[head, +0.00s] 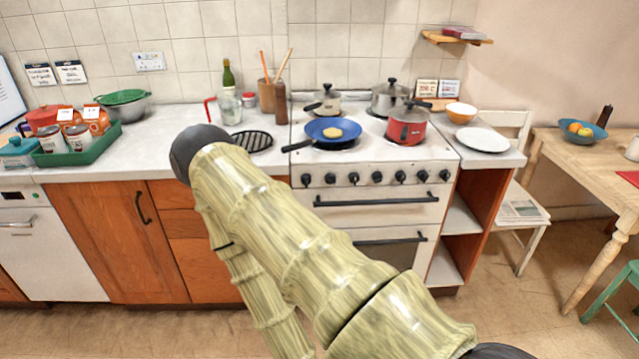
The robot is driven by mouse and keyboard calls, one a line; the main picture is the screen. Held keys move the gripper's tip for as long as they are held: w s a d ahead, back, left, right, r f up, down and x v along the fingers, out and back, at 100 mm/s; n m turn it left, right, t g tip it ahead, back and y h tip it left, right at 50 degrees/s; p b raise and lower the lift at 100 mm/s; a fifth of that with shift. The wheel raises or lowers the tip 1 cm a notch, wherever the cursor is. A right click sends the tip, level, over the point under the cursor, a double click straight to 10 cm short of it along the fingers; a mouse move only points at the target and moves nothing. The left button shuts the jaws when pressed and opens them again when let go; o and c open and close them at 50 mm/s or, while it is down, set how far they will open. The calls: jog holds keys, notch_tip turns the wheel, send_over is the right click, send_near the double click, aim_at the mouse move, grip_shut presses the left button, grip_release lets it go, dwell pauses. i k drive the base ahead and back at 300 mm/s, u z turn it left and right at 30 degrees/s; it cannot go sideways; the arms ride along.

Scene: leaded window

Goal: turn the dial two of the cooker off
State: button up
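The white cooker (300,215) stands against the tiled wall, with a row of several black dials along its front panel. The second dial from the left (330,179) is small in the head view; its pointer setting and any number are too small to read. My arm, with a pale bamboo-like surface, crosses the foreground below and left of the dials and ends in a dark rounded part. I cannot see my gripper's fingers. Nothing visible touches the dials.
A blue frying pan (325,129) holds a round yellow food, its handle jutting left over the cooker edge. A red pot (407,125) and two steel pots stand on the hob. Oven handles (375,199) protrude below the dials. A white chair (522,215) stands right.

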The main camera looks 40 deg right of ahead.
aim_at(330, 178)
jog(key=k, duration=0.55)
jog(key=z, duration=0.8)
jog(key=i, duration=0.5)
